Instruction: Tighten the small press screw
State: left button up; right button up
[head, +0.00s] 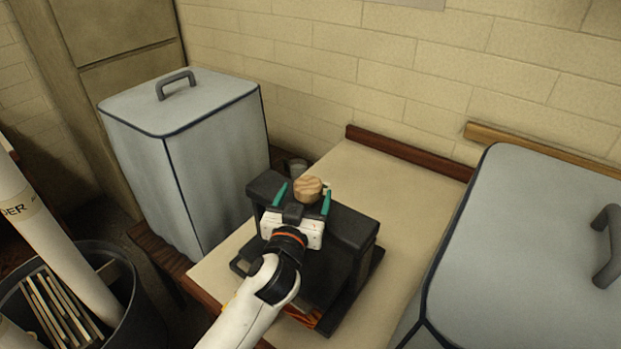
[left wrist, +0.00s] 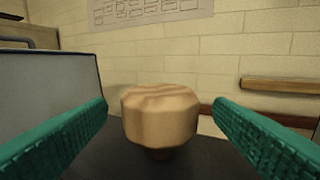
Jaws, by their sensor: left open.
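The small press (head: 344,236) is a black block-like body on the table. Its screw has a round wooden knob (head: 308,188) on top, which also shows in the left wrist view (left wrist: 159,114). My left gripper (head: 303,196) is open, with its green fingers on either side of the knob. In the left wrist view the fingers (left wrist: 160,125) stand apart from the knob with a gap on both sides. The knob sits between them on a short stem above the black top. My right gripper is not in view.
A grey covered box with a handle (head: 185,130) stands left of the press, and another (head: 530,250) stands at the right. The cream tabletop (head: 395,185) behind the press is clear. A dark bin (head: 118,306) with slats and a roll is at the lower left.

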aim_at(316, 184)
pick_arm(q)
jog(key=x, duration=0.5)
jog(key=shift+w, duration=0.15)
jog(key=c, duration=1)
jog(key=m+h+p, duration=0.1)
jog(key=p, duration=0.1)
jog(key=m+g+h+p, duration=0.1)
jog(key=h, duration=0.1)
jog(key=m+g+h+p, duration=0.1)
jog(key=p, duration=0.1)
jog(key=shift+d+r+m+h+p, duration=0.2)
jog(key=shift+r+m+h+p, duration=0.1)
jog(key=shift+h, duration=0.1)
jog(key=m+g+h, duration=0.1)
jog(key=m+h+p, duration=0.1)
jog(key=shift+d+f+g+h+p, duration=0.15)
jog(key=shift+g+h+p, duration=0.15)
jog(key=shift+g, duration=0.1)
jog(key=shift+s+d+f+m+g+h, duration=0.15)
jog(key=shift+s+m+g+h, duration=0.15)
jog(key=shift+m+g+h, duration=0.5)
